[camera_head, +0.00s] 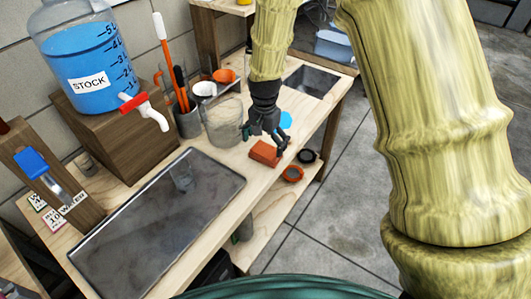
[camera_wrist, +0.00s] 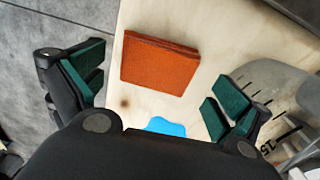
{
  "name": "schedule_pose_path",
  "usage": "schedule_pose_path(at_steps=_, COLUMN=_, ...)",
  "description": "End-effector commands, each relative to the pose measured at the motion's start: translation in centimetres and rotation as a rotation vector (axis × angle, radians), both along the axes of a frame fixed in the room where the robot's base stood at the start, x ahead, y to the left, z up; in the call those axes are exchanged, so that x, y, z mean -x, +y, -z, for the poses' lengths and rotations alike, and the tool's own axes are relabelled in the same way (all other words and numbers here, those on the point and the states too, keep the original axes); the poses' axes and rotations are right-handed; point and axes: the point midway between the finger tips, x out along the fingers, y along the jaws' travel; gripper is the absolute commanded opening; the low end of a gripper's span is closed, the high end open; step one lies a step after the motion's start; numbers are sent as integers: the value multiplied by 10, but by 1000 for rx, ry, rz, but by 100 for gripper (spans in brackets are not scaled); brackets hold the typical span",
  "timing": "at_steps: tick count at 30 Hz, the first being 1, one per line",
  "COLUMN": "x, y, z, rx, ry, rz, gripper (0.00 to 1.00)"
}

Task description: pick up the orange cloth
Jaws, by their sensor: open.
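The orange cloth (camera_head: 264,153) is a small, thick folded block lying flat on the wooden bench, near its front edge. In the wrist view the cloth (camera_wrist: 160,63) lies ahead of and between my fingers, apart from both. My gripper (camera_head: 264,143) is open and empty, close above the cloth in the head view. In the wrist view my gripper (camera_wrist: 160,85) shows its green finger pads spread wide on either side. The exact height above the cloth is hard to tell.
A clear graduated beaker (camera_head: 222,122) stands close left of my gripper. A blue flat piece (camera_head: 286,119) lies just behind it. A metal tray (camera_head: 150,245) lies left.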

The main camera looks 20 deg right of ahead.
Motion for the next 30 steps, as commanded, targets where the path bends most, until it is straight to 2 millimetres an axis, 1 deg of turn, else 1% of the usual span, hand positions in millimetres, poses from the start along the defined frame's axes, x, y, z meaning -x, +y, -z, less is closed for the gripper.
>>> schedule_pose_path(at_steps=6, x=-1, y=-3, z=23, rx=-1, ry=3, rz=4, gripper=100)
schedule_pose_path(at_steps=10, x=0, y=-4, z=34, rx=-1, ry=2, rz=4, gripper=100)
schedule_pose_path(at_steps=14, x=-1, y=-4, z=39, rx=-1, ry=1, rz=3, gripper=100)
schedule_pose_path(at_steps=20, x=-1, y=-4, z=39, rx=-1, ry=1, rz=4, gripper=100)
schedule_pose_path(at_steps=21, x=-1, y=-4, z=39, rx=-1, ry=1, rz=4, gripper=98)
schedule_pose_path(at_steps=23, x=-1, y=-4, z=39, rx=-1, ry=1, rz=4, gripper=87)
schedule_pose_path(at_steps=24, x=-1, y=-4, z=39, rx=-1, ry=1, rz=3, gripper=80)
schedule_pose_path(at_steps=26, x=-1, y=-4, z=39, rx=-1, ry=1, rz=4, gripper=69)
schedule_pose_path(at_steps=27, x=-1, y=-4, z=39, rx=-1, ry=1, rz=4, gripper=65)
schedule_pose_path(at_steps=30, x=-1, y=-4, z=39, rx=-1, ry=1, rz=3, gripper=65)
